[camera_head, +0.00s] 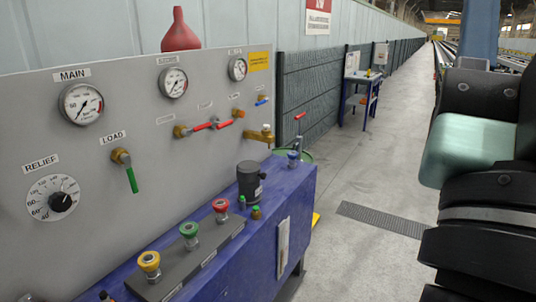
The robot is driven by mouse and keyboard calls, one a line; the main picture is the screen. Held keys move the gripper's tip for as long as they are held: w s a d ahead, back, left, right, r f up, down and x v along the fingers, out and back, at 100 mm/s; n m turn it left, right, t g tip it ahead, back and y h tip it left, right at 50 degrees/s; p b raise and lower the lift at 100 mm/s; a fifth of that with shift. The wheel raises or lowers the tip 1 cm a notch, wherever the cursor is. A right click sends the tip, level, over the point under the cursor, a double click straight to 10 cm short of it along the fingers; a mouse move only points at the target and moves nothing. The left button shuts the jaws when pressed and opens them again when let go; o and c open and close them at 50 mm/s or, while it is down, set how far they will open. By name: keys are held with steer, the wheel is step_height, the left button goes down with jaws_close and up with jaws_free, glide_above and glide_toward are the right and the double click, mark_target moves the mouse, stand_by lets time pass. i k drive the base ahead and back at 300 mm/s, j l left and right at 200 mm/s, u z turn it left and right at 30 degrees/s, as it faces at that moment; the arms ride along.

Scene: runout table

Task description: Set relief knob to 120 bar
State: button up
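The relief knob (61,202) is a small black knob on a round white dial on the grey panel (120,215), at the lower left. The RELIEF label (41,163) sits above it. Numbers run around the dial; the low ones are at its lower left. The knob's exact setting is too small to read with certainty. My gripper is not in view; only black and teal links of my arm show at the right edge, well apart from the panel.
A green-handled LOAD valve (130,177) is right of the dial, with the MAIN gauge (81,104) above. Yellow (149,262), green (189,231) and red (220,207) fittings stand on the blue bench (245,255) in front. The floor (355,260) to the right is largely clear.

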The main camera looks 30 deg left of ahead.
mark_target(59, 202)
steer(key=k+j+u, duration=0.15)
steer(key=j+u, duration=0.15)
steer(key=k+j+u, duration=0.15)
steer(key=j+u, duration=0.15)
steer(key=k+j+u, duration=0.1)
steer(key=j+u, duration=0.2)
steer(key=u, duration=0.6)
